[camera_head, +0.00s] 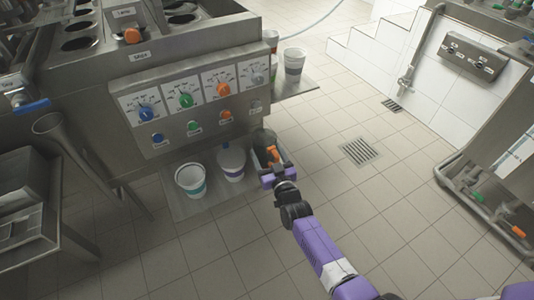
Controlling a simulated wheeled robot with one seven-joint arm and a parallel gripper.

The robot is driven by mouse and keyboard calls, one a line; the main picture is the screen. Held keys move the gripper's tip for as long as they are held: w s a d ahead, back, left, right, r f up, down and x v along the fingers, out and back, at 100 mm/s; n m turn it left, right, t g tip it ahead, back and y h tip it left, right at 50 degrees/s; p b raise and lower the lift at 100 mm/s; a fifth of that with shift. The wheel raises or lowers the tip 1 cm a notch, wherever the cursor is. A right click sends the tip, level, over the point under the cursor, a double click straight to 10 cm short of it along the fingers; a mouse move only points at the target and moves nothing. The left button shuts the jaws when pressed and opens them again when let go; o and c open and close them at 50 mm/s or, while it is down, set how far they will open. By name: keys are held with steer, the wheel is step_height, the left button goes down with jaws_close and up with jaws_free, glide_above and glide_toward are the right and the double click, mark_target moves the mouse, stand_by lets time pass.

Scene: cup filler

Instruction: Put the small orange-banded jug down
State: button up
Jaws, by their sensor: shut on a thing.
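My gripper (273,165), at the end of my purple arm, is shut on the small orange-banded jug (264,138). The jug looks grey and dark inside, and its upper part shows just beyond the jaws. Orange patches show at the jaws; I cannot tell whether they are all the jug's band. My gripper hides the jug's lower part. The jug is at the right end of the low metal shelf (180,207) under the machine's front. I cannot tell whether its base touches the shelf.
A white cup with a teal band (190,181) and a pale cup with a covered top (231,162) stand left of the jug. The machine's knob panel (190,105) rises behind. Another banded cup (293,62) stands on a side shelf. The tiled floor to the right is clear.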

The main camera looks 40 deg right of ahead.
steer(key=o, duration=1.8)
steer(key=shift+r+p, duration=0.15)
steer(key=shift+p, duration=0.15)
steer(key=shift+s+a+r, duration=0.1)
steer(key=shift+s, duration=0.15)
steer(key=p+v, duration=0.4)
steer(key=v, duration=0.7)
steer(key=shift+s+a+p, duration=0.15)
steer(key=shift+s+p, duration=0.1)
steer(key=shift+p, duration=0.15)
